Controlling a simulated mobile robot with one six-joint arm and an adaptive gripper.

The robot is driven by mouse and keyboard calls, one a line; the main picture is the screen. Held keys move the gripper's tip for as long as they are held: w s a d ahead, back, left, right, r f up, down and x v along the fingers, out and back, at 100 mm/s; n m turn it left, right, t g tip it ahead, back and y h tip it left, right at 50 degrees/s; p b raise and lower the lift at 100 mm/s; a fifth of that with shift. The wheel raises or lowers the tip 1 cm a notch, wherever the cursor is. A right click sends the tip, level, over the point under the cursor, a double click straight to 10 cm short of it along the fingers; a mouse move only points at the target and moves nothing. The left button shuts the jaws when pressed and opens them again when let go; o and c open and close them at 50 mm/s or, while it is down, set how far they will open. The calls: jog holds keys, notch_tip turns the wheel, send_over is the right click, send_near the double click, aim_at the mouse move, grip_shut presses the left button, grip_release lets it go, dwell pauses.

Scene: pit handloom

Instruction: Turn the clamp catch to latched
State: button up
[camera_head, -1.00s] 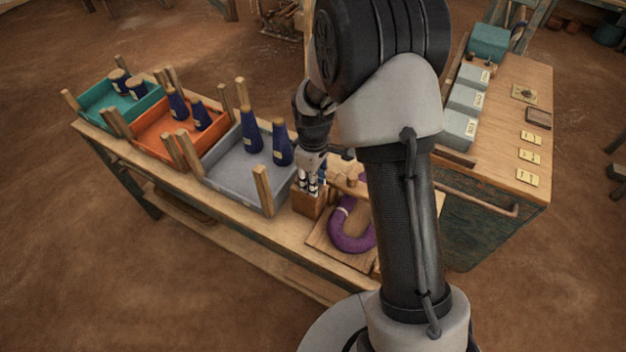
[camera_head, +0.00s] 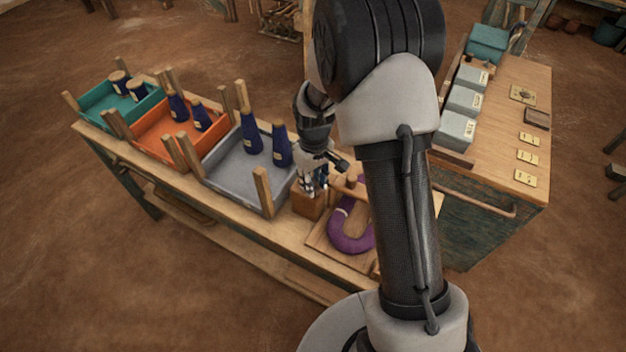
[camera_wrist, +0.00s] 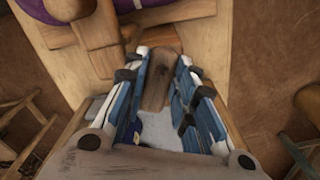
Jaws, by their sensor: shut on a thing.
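My gripper (camera_head: 312,188) is over a wooden block (camera_head: 307,205) at the near end of the long bench. In the wrist view, my gripper's blue-padded fingers (camera_wrist: 162,92) stand on both sides of a brown wooden piece, which looks like the clamp catch (camera_wrist: 158,80), and are shut on it. The catch is mostly hidden by the fingers in the head view, so I cannot tell its latched position. Beside the block, a purple ring-shaped hank (camera_head: 350,238) lies on a wooden board (camera_head: 318,238), with wooden bars (camera_wrist: 98,40) across it.
Grey (camera_head: 232,180), orange (camera_head: 150,140) and teal (camera_head: 98,100) trays with dark blue cones and spools line the bench to the left. Wooden posts rise around them. A second table (camera_head: 500,110) with grey boxes and yellow labels stands at right. My arm hides part of the bench.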

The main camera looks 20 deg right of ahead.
aim_at(317, 185)
jog(key=m, duration=0.4)
jog(key=m+p, duration=0.1)
jog(key=m, duration=0.1)
jog(key=shift+d, duration=0.25)
jog(key=m, duration=0.7)
jog(key=shift+s+d, duration=0.1)
jog(key=shift+d, duration=0.1)
jog(key=o, duration=1.1)
jog(key=shift+c, duration=0.2)
jog(key=shift+r, duration=0.1)
notch_tip(317, 185, up, 12)
dwell(0.3)
